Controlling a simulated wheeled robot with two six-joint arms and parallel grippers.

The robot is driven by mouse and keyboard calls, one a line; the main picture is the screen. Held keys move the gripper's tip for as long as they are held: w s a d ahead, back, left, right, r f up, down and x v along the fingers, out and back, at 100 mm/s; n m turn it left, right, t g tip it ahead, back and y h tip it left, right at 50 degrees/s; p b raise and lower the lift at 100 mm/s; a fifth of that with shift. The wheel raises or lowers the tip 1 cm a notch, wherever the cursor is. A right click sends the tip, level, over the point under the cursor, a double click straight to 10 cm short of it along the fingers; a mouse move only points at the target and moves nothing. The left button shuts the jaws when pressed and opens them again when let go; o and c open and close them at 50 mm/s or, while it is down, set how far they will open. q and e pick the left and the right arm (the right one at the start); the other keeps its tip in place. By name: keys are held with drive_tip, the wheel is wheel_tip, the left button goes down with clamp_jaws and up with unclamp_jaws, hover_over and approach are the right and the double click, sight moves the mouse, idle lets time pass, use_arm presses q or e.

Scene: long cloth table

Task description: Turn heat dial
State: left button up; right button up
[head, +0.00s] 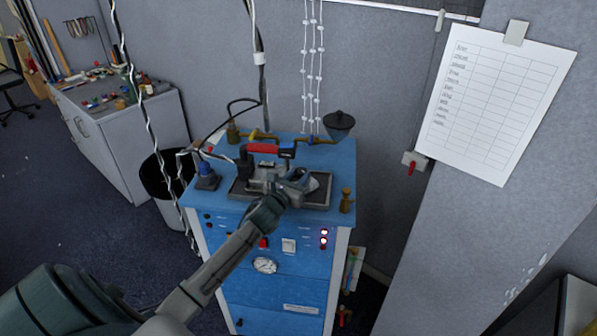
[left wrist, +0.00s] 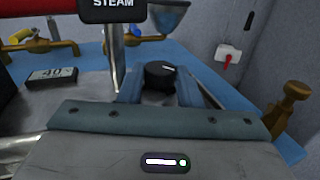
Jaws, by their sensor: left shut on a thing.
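The heat dial (left wrist: 160,75) is a black round knob with a white pointer mark, in the left wrist view. My left gripper (left wrist: 160,88) has its two blue-grey fingers on either side of the dial and is shut on it. In the head view my left gripper (head: 299,174) is over the top of the blue machine (head: 325,158), and it hides the dial there. A small display (left wrist: 52,77) reading about 40 lies left of the dial. My right gripper is not in view.
A red-handled lever (head: 268,149) with a black STEAM label (left wrist: 113,8) stands close behind the gripper. A brass fitting (left wrist: 288,105) stands at the right. A dark funnel (head: 339,123) and brass pipes are at the back.

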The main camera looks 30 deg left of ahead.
use_arm(q)
drive_tip(key=shift+h, duration=0.3)
drive_tip(key=shift+m, duration=0.3)
drive_tip(key=o, duration=1)
